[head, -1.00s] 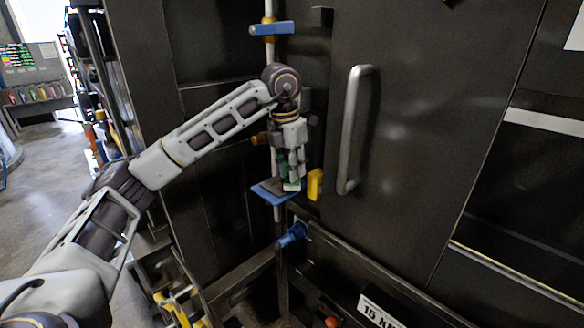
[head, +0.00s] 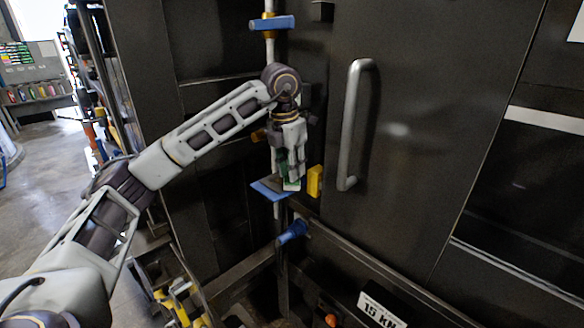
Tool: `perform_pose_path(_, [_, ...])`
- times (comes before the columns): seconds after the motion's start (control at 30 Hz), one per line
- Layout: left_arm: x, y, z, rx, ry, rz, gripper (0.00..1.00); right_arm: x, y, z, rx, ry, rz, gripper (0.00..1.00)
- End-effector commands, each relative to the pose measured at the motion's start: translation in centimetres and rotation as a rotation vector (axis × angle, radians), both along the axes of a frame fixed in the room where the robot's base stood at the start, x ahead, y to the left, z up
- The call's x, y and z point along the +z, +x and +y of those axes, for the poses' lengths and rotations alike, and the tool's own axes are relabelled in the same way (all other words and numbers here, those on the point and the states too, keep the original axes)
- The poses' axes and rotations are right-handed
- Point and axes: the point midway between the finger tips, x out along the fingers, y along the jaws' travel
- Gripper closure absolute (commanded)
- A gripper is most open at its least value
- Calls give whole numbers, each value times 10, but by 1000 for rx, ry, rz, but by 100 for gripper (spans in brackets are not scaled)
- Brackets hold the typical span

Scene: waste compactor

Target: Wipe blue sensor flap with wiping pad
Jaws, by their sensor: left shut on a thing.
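The blue sensor flap (head: 268,189) is a small flat plate on the vertical pipe at the compactor's front, low beside the door. My left gripper (head: 291,178) points down over the flap's right part. It is shut on the wiping pad (head: 292,185), a small pale and green piece at its fingertips. The pad is at the flap's surface; I cannot tell for sure whether they touch. The gripper hides part of the flap. My right gripper is not in view.
A yellow block (head: 315,181) sits just right of the gripper. A long metal door handle (head: 355,125) stands further right. A blue lever (head: 272,23) is above on the pipe, and a blue knob (head: 292,232) is below. A rail runs low across the front.

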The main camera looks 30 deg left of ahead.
Motion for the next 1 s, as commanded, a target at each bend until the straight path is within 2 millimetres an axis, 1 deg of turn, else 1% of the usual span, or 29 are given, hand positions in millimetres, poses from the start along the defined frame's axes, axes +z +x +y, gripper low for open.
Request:
perform_pose_path(0.7, [1, 12, 34, 1, -1, 0, 96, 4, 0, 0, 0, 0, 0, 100])
perform_pose_path(1.0, [1, 13, 37, 0, 0, 0, 96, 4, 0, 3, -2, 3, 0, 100])
